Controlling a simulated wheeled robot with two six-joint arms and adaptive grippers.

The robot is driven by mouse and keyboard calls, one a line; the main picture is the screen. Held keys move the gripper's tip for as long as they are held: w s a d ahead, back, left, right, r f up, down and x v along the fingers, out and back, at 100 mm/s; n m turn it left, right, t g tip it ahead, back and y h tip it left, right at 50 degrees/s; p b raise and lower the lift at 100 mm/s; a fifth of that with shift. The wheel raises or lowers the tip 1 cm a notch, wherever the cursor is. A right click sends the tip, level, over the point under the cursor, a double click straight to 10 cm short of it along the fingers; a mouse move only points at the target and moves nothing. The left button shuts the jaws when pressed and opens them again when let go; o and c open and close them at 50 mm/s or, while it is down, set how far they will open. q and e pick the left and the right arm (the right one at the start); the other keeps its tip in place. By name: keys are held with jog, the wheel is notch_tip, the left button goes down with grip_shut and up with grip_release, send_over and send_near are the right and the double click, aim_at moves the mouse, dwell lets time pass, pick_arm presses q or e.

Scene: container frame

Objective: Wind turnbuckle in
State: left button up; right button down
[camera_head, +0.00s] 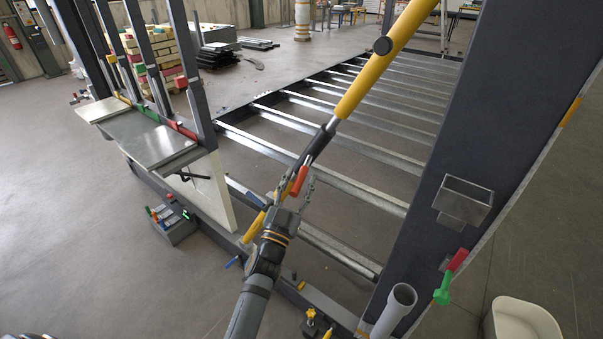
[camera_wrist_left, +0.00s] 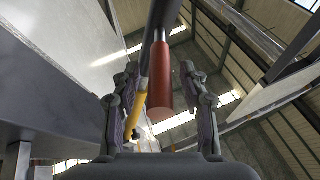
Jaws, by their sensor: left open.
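The turnbuckle runs diagonally across the head view. Its upper yellow tube (camera_head: 385,52) leads down to a chrome rod, a dark middle body (camera_head: 318,146) and a red handle (camera_head: 299,182). A short yellow lower end (camera_head: 254,227) shows near the frame's bottom rail. My left gripper (camera_head: 295,190) is open at the red handle, with its fingers on either side of it. Gaps show on both sides. My right gripper is not in view.
A dark post (camera_head: 480,130) stands on the right, carrying a metal bracket (camera_head: 463,199) and a red-green handle (camera_head: 450,275). Galvanized cross rails (camera_head: 350,145) lie behind. A grey shelf (camera_head: 140,137) with upright bars stands left. A small tool box (camera_head: 175,222) sits below it.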

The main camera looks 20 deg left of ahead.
pick_arm(q)
jog(key=shift+x, duration=0.95)
grip_shut()
